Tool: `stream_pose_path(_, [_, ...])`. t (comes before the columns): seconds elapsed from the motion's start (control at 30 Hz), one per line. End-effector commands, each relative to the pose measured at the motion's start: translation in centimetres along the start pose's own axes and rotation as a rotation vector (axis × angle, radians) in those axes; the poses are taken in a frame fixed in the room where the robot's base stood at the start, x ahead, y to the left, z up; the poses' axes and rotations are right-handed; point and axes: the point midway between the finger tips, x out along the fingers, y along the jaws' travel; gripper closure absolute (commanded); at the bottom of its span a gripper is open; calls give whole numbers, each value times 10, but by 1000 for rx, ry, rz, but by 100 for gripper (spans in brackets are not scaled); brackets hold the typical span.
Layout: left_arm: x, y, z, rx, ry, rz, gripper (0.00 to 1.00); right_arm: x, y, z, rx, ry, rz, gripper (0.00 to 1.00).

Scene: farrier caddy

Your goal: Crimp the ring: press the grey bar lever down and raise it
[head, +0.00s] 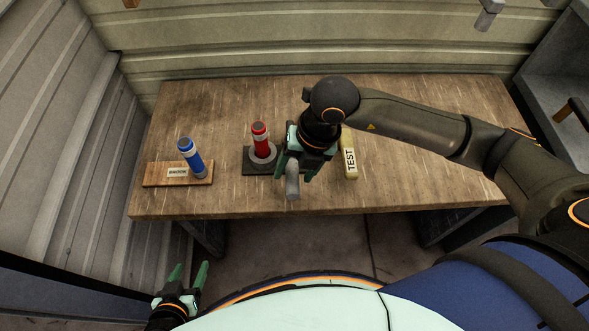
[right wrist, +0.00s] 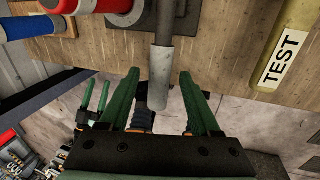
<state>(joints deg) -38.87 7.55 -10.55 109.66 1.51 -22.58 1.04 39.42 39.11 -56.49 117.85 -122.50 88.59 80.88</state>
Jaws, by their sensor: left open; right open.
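A grey ring (head: 264,159) is around the foot of the red cylinder (head: 260,138) on this plate. My right gripper (head: 298,172) is open above the lever. In the right wrist view the lever's thick, pale end (right wrist: 162,82) shows between the two green fingers, with gaps on both sides; I cannot tell the height gap. My left gripper (head: 189,268) is open and empty, low in front of the table.
A yellow TEST piece (head: 350,163) lies right of my right gripper. The table's right part (head: 420,170) is clear. A grey shelf unit (head: 550,90) stands at the right.

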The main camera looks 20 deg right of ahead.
Motion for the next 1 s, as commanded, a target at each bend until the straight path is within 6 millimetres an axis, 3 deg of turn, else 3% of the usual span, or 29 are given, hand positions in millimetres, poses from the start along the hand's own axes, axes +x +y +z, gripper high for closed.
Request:
stream_pose_path(0.37, [0, 0, 0, 0, 0, 0, 36, 6, 0, 0, -1, 1, 1, 37])
stream_pose_path(0.9, [0, 0, 0, 0, -1, 0, 36, 5, 0, 0, 0, 1, 1, 98])
stream_pose_path(1.0, [0, 0, 0, -1, -1, 0, 36, 5, 0, 0, 0, 0, 1, 100])
